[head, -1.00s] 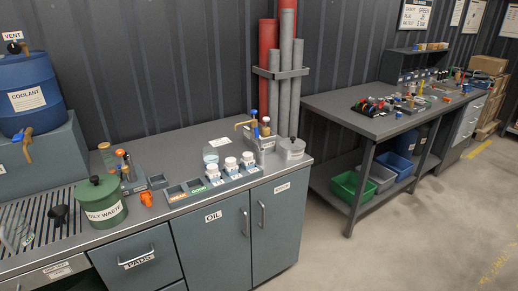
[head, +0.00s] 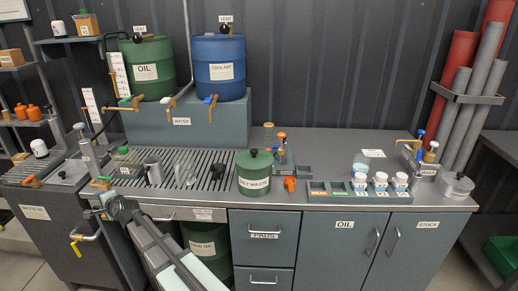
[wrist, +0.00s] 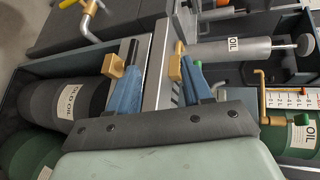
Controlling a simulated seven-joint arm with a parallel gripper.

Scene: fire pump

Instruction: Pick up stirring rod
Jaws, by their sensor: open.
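I cannot make out a stirring rod for certain in either view. My gripper (head: 108,198) is low at the left front of the bench in the head view, above the counter's front edge. In the wrist view my gripper (wrist: 150,68) has its two blue fingers with tan tips spread apart. I see nothing held between them; a pale metal edge lies behind the gap.
Oil (head: 147,70) and coolant (head: 219,68) drums are behind. A grey oil cylinder (wrist: 235,48) is close right of my gripper.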

